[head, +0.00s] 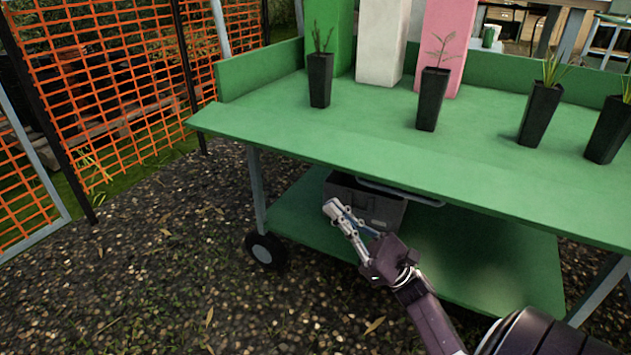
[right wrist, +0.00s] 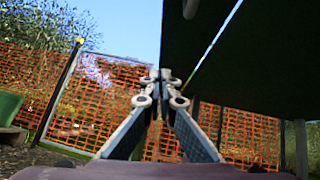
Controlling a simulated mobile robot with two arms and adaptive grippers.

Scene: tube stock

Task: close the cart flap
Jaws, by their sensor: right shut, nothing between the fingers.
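The green cart (head: 300,110) stands in front of me. Its front strip, which looks like the flap (head: 330,150), sticks out towards me about level with the top or tilted slightly down. A pale grey bar (head: 400,191) shows just under its front edge. My right gripper (head: 333,208) is shut and empty, below and in front of that edge, apart from it in the head view. In the right wrist view the shut fingertips (right wrist: 165,75) point up beneath a dark underside (right wrist: 260,60), with a narrow strip of sky beside it. My left gripper is not in view.
Black pots with plants, including a left one (head: 320,80) and a middle one (head: 432,98), stand on the cart top. A grey crate (head: 385,208) sits on the lower shelf (head: 300,215). An orange mesh fence (head: 110,100) stands at left. Gravel there is free.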

